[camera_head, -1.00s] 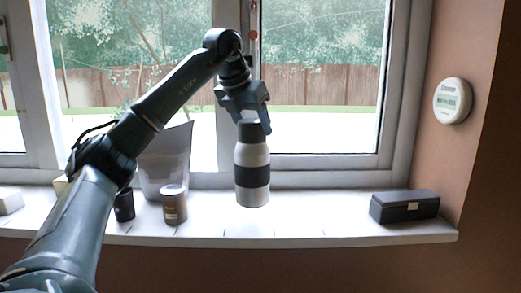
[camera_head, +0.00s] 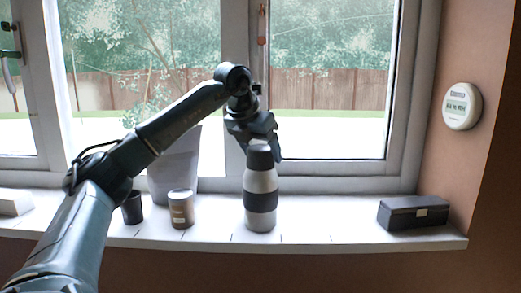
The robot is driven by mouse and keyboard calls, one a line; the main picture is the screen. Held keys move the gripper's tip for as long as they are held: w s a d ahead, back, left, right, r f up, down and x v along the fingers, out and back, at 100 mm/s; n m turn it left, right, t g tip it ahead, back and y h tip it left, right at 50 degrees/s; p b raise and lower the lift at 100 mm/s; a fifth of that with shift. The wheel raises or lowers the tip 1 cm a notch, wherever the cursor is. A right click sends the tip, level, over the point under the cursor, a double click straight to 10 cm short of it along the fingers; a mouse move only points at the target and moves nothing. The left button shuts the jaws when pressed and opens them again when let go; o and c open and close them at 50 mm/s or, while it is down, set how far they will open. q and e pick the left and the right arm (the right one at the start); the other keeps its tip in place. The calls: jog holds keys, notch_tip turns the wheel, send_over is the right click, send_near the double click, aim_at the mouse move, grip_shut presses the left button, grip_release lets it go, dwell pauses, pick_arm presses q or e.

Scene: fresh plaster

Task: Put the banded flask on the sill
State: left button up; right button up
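The banded flask (camera_head: 260,182) is pale grey with a wide dark band and a dark grey cap, and it is upright. Its base is at the front part of the white window sill (camera_head: 335,222) and appears to touch it, though a tiny gap cannot be ruled out. My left gripper (camera_head: 262,152) comes from above, with its fingers around the cap, shut on the flask. The far finger is partly hidden behind the cap. My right gripper is not in view.
Left of the flask stand a brown labelled jar (camera_head: 181,209), a dark cup (camera_head: 132,208) and a tall grey translucent container (camera_head: 173,172). A dark box (camera_head: 414,213) lies at the right end. The sill between flask and box is clear.

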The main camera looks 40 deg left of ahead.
pick_arm(q)
jog(key=shift+o, duration=0.9)
